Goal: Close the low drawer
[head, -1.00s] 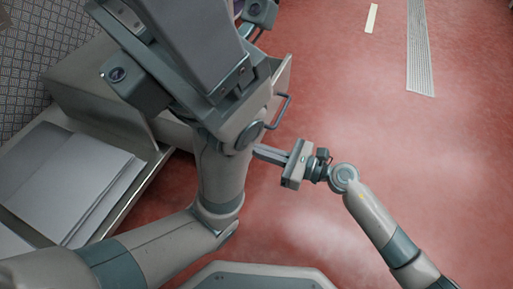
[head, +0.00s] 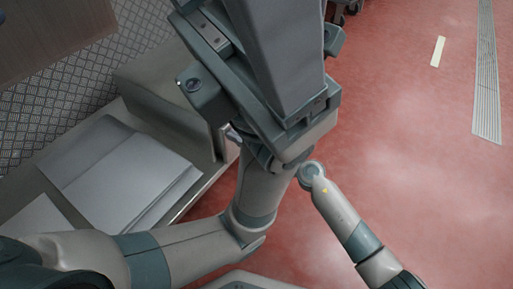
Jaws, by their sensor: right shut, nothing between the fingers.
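The low grey cabinet (head: 165,95) stands left of centre, its front facing right. My grey arm crosses in front of it and hides most of its front. No drawer front sticks out to the right of that arm. How far in the low drawer sits cannot be told. My right arm comes in from the lower right, and its wrist passes behind the other arm. A small piece at the cabinet's front edge looks like the fingertips of my right gripper (head: 233,134), shut and empty; the rest is hidden. Whether it touches the drawer is unclear.
A grey low platform with flat pale sheets (head: 120,170) lies at the left. Patterned metal flooring (head: 60,110) and a brown panel (head: 50,35) are at the upper left. Dark casters (head: 347,8) show at the top.

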